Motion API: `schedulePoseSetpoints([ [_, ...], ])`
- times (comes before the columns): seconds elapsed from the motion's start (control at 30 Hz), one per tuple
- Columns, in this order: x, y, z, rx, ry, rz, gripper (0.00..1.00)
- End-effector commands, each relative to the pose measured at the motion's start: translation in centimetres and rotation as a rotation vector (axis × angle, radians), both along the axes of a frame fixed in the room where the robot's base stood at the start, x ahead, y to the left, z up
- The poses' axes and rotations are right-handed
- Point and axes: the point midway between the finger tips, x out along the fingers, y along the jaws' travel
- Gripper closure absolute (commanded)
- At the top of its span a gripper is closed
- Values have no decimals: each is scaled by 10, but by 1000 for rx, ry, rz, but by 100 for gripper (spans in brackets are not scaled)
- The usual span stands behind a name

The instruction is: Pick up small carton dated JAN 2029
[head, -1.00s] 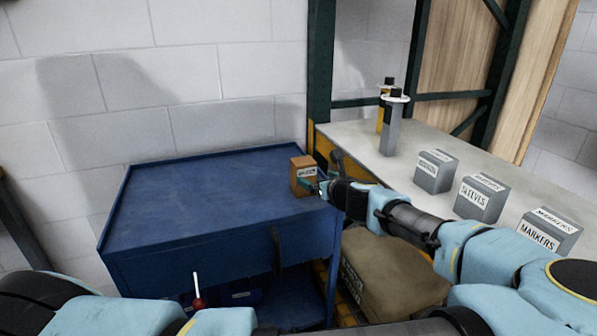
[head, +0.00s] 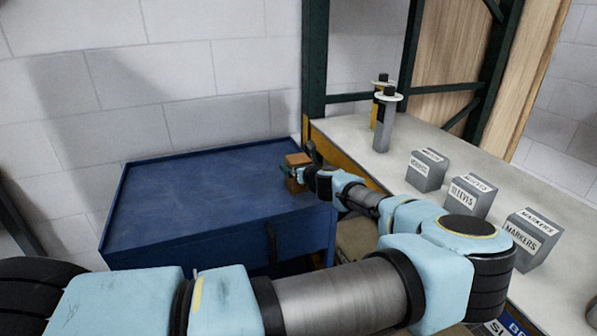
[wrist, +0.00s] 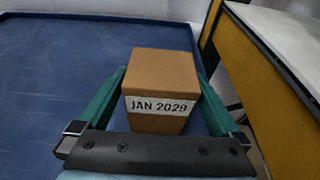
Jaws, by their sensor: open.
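The small brown carton (wrist: 161,75) has a white label reading JAN 2029 facing the wrist camera. It stands upright on the blue cabinet top (head: 200,205), near its right edge. In the head view the carton (head: 297,160) is partly covered by my gripper (head: 292,172). In the wrist view my gripper (wrist: 162,100) is open, with one green finger on each side of the carton. The carton lies between the fingers; whether either finger touches it I cannot tell.
A pale shelf (head: 345,130) with a yellow edge stands just right of the cabinet. It bears grey boxes labelled SLEEVES (head: 471,196) and MARKERS (head: 533,238), another grey box (head: 427,170), and two upright posts (head: 385,125). The cabinet top left of the carton is clear.

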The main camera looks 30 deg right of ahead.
Motion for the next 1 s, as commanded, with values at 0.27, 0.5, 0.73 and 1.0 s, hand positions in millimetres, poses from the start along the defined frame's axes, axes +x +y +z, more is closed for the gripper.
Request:
schedulePoseSetpoints([
  [0.27,0,0,-1,0,0,0,10],
  [0.5,0,0,0,0,0,0,37],
  [0.73,0,0,0,0,0,0,63],
  [1.0,-1,0,0,0,0,0,93],
])
